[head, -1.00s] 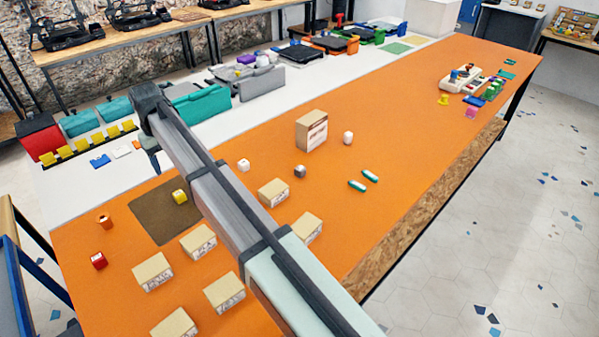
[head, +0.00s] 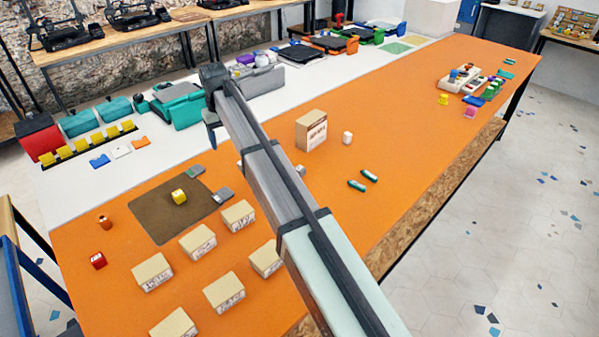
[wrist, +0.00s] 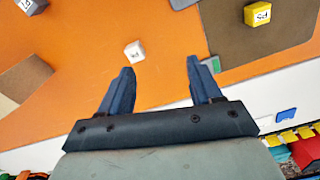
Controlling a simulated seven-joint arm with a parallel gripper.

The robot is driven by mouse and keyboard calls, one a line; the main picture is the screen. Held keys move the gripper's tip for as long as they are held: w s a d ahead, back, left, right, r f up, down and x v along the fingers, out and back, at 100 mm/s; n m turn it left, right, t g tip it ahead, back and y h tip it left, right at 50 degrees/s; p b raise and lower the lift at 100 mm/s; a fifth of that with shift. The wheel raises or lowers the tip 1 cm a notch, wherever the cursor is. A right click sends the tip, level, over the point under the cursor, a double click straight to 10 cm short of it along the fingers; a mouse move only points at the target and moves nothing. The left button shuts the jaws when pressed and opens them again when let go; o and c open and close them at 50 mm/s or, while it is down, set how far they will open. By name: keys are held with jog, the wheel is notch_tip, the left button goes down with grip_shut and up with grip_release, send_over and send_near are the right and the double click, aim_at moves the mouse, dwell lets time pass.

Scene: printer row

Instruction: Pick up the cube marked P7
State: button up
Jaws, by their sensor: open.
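The head view shows several small cubes. In the wrist view a white cube (wrist: 134,52) lies just beyond my open, empty gripper (wrist: 160,68), nearer the left fingertip; its marking is too small to read surely. A grey cube (wrist: 33,5) is cut by the top left edge, its marking only partly legible; in the head view it peeks past my arm (head: 301,170). A marked yellow cube (wrist: 258,13) is on the brown mat (wrist: 230,50). The head view also shows another white cube (head: 347,138) and a red cube (head: 98,260). I cannot tell surely which is P7.
Several low cardboard boxes (head: 197,242) stand at the front of the orange table (head: 420,140). A taller box (head: 311,131) stands behind my arm, with two green-white items (head: 357,186) to its right. Two grey pads (head: 222,195) lie by the mat.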

jog(key=w+d+m, duration=0.1)
jog(key=w+d, duration=0.1)
jog(key=d, duration=0.6)
jog(key=w+d+m, duration=0.1)
jog(key=w+d, duration=0.2)
jog(key=d, duration=0.5)
jog(key=n, duration=0.6)
send_over(299, 168)
notch_tip(299, 168, down, 13)
jog(key=shift+d+f, duration=0.1)
jog(key=shift+c, duration=0.2)
jog(key=c, duration=1.1)
